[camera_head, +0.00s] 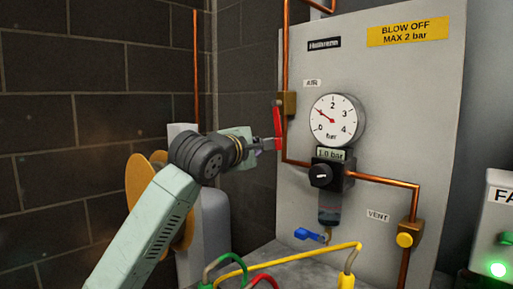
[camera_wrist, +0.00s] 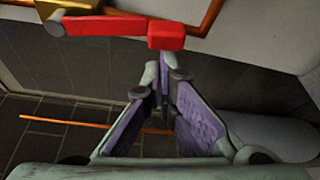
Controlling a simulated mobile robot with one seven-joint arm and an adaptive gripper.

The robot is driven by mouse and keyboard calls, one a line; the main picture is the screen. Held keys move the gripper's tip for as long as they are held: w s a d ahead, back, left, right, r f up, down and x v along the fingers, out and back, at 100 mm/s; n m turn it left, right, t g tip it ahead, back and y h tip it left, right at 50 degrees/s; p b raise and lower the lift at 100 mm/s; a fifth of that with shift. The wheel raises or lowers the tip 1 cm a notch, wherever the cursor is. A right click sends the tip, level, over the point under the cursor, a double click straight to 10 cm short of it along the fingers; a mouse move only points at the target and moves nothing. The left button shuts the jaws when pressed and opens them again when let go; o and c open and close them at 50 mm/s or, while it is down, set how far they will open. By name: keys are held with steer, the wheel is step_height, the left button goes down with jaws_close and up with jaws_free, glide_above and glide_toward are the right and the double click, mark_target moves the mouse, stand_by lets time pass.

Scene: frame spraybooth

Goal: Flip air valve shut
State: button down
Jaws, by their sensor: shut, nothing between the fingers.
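The air valve has a brass body (camera_head: 287,104) on the vertical copper pipe, below the AIR label (camera_head: 312,83). Its red lever (camera_head: 277,122) hangs down, roughly in line with the pipe. In the wrist view the red lever (camera_wrist: 115,26) runs across the top, with a thicker red end (camera_wrist: 166,37) and the brass body (camera_wrist: 52,22) at its left. My gripper (camera_head: 273,144) is shut and empty, at the lower end of the lever. In the wrist view the fingertips (camera_wrist: 165,67) are just below that red end; I cannot tell whether they touch it.
A pressure gauge (camera_head: 338,121) and black regulator (camera_head: 331,173) are on the panel (camera_head: 385,80) to the right. Lower down are a blue lever (camera_head: 308,235), a vent valve (camera_head: 405,240) and colored hoses (camera_head: 300,250). A grey cylinder (camera_head: 212,220) stands behind my arm.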

steer(key=s+d+r+n+g+h+p, duration=0.2)
steer(key=s+d+r+n+g, duration=0.3)
steer(key=n, duration=0.7)
steer(key=shift+s+d+r+g+h+p, duration=0.3)
steer(key=shift+s+d+r+p, duration=0.4)
steer(key=shift+s+d+r, duration=0.5)
steer(key=shift+r, duration=0.15)
